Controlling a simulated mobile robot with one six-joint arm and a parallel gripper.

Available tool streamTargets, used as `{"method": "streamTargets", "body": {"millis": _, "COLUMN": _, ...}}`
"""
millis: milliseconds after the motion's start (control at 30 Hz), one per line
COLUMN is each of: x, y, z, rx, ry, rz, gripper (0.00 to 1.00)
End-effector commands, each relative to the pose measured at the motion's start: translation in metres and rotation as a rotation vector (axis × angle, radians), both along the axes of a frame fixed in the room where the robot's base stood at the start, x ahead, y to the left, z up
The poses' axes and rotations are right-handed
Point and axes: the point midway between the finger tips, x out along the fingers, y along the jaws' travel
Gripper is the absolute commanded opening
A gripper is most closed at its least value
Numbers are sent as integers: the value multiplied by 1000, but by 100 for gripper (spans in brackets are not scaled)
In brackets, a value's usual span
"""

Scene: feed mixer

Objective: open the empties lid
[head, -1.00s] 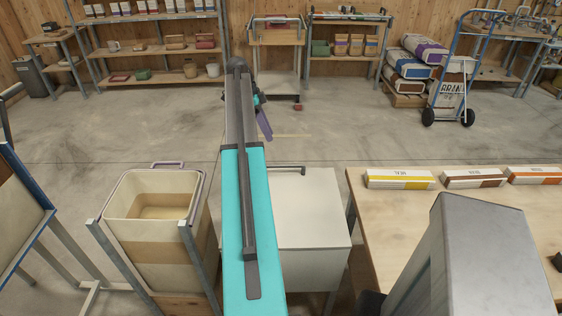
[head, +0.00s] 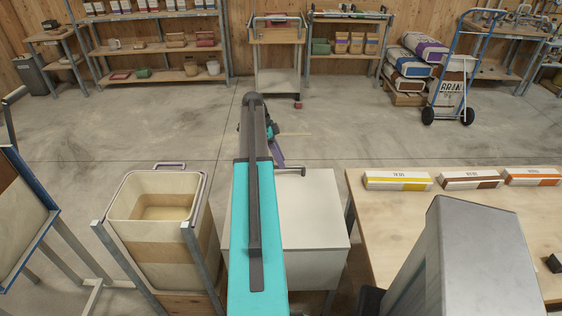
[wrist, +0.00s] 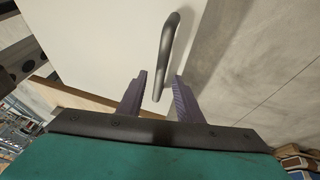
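The pale lid (head: 315,215) of a box-shaped bin lies flat and closed in the middle of the head view, partly hidden by my arm. A dark bar handle (head: 293,170) is at its far edge. In the wrist view the lid (wrist: 85,50) fills the upper left, and the curved handle (wrist: 167,50) stands at its edge. My gripper (wrist: 161,84) is open, its two purple fingers apart. The handle's near end appears between the fingertips in that view; I cannot tell whether it touches them. In the head view my gripper (head: 277,152) is just beyond the lid's far edge.
An open cream bin (head: 155,235) in a metal frame stands to the left. A wooden table (head: 400,230) with several labelled packets is to the right. Open concrete floor (head: 200,125) lies beyond, before the shelves and a blue hand truck (head: 465,70).

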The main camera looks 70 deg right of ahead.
Motion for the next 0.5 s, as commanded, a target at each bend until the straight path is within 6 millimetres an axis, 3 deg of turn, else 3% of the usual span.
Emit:
{"method": "streamTargets", "body": {"millis": 200, "x": -7, "y": 0, "z": -13, "rx": 0, "ry": 0, "rz": -1, "gripper": 33}}
{"method": "streamTargets", "body": {"millis": 500, "x": -8, "y": 0, "z": -16, "rx": 0, "ry": 0, "rz": -1, "gripper": 33}}
